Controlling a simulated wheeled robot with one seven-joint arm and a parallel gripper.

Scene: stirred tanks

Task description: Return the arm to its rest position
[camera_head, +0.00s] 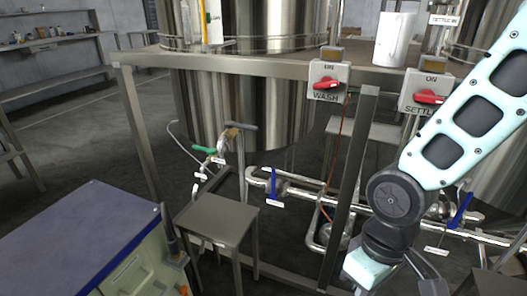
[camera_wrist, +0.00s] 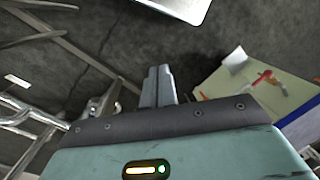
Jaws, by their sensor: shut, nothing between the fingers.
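My arm is pale blue with black joints and reaches in from the right in the head view, bent downward at a round black joint. In the wrist view my gripper (camera_wrist: 158,72) shows as two grey fingers pressed together with nothing between them. It points over bare dark floor and touches nothing that I can see. In the head view I cannot make out the fingertips at the bottom edge.
A steel frame with a WASH switch box (camera_head: 328,80) and a SETTLE switch box (camera_head: 426,92) stands before large steel tanks (camera_head: 250,110). Pipes with a blue-handled valve (camera_head: 274,188) run low behind. A small stool (camera_head: 218,217) and blue-topped cabinet (camera_head: 85,235) stand left.

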